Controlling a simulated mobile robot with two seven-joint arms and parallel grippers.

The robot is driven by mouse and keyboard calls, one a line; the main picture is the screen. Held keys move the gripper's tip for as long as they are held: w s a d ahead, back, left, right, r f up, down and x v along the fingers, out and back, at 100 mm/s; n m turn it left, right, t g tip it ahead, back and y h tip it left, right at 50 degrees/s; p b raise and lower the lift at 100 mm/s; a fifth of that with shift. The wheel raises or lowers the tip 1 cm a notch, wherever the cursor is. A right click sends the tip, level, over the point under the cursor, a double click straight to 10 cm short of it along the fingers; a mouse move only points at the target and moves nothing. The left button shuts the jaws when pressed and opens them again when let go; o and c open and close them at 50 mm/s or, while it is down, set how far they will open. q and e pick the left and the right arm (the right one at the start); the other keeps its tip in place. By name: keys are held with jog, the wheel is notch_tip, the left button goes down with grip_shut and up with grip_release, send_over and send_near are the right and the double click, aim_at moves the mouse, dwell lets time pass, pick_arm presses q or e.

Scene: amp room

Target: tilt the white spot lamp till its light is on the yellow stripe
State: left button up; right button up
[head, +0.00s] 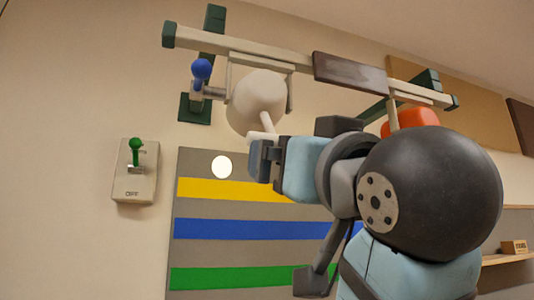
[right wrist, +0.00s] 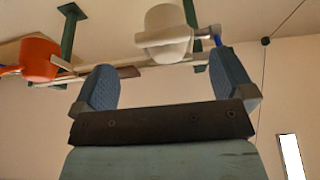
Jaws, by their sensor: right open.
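The white spot lamp (head: 256,98) hangs from a rail in the head view, with a pale handle (head: 267,122) pointing down. A round white light spot (head: 221,167) lies on the grey board, just above the yellow stripe (head: 230,189), its lower edge close to the stripe's top edge. My right gripper (head: 265,160) is just below the lamp handle. In the right wrist view my right gripper (right wrist: 163,66) has its fingers wide apart and nothing between them, with the white lamp (right wrist: 165,35) beyond. Whether it touches the handle cannot be told. My left gripper is not in view.
A blue knob (head: 201,70) sits left of the lamp. An orange lamp (head: 413,117) hangs further right on the rail (head: 230,46), partly behind my arm. A switch box (head: 136,172) with a green lever is on the wall. Blue (head: 230,229) and green (head: 220,278) stripes lie lower.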

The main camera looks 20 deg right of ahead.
jog(key=s, duration=0.1)
jog(key=p, duration=0.4)
send_near(261, 116)
jog(key=w+f, duration=0.2)
jog(key=w, duration=0.5)
jog(key=shift+w+d+f, duration=0.2)
jog(key=shift+w+d, duration=0.05)
jog(key=shift+w, duration=0.1)
